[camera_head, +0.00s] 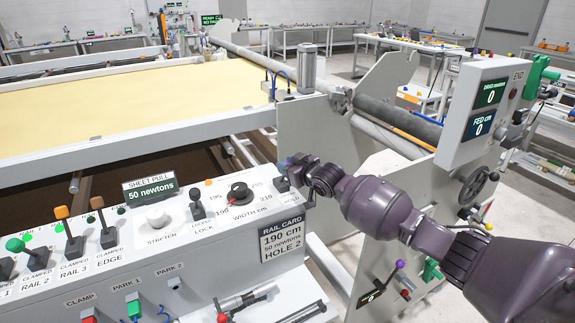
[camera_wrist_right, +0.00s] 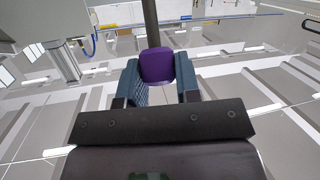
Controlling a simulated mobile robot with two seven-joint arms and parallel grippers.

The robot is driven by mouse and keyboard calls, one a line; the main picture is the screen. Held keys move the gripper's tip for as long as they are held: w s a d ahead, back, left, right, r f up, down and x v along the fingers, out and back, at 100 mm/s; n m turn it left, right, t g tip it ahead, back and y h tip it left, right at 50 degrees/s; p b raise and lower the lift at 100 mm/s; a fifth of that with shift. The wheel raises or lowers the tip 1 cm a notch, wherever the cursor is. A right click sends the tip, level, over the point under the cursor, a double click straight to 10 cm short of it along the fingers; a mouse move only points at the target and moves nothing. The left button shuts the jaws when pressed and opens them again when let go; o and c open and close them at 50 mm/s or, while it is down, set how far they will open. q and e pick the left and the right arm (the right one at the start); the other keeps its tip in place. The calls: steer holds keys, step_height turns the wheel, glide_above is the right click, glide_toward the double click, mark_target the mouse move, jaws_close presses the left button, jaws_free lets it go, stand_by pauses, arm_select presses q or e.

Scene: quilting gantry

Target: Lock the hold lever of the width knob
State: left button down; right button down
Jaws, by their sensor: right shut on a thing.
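The width knob (camera_head: 239,192) is a black dial on the white control console, with a scale of numbers around it and WIDTH CM below. Just right of it is the small plate of the hold lever (camera_head: 284,185); most of the lever is hidden by my right gripper (camera_head: 296,168). In the right wrist view, the purple grip of the lever (camera_wrist_right: 157,65) sits between the two fingers of my right gripper (camera_wrist_right: 160,80), which is shut on it. A dark shaft runs up from the grip. I cannot tell the lever's exact position. My left gripper is not in view.
A black LOCK lever (camera_head: 197,207) and a white STRETCH knob (camera_head: 157,217) stand left of the dial. The rail card (camera_head: 282,238) reads 190 cm, 50 newtons, hole 2. A grey end plate (camera_head: 305,130) rises close behind my right gripper.

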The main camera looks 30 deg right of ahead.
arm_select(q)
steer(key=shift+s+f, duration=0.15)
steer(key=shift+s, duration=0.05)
arm_select(e)
steer(key=c, duration=0.8)
jaws_free()
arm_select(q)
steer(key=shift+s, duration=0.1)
arm_select(e)
steer(key=shift+s+d, duration=0.15)
steer(key=shift+s, duration=0.35)
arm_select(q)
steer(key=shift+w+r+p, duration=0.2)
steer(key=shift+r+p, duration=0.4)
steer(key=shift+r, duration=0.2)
arm_select(e)
steer(key=v, duration=1)
steer(key=shift+r, duration=0.15)
steer(key=shift+w, duration=0.1)
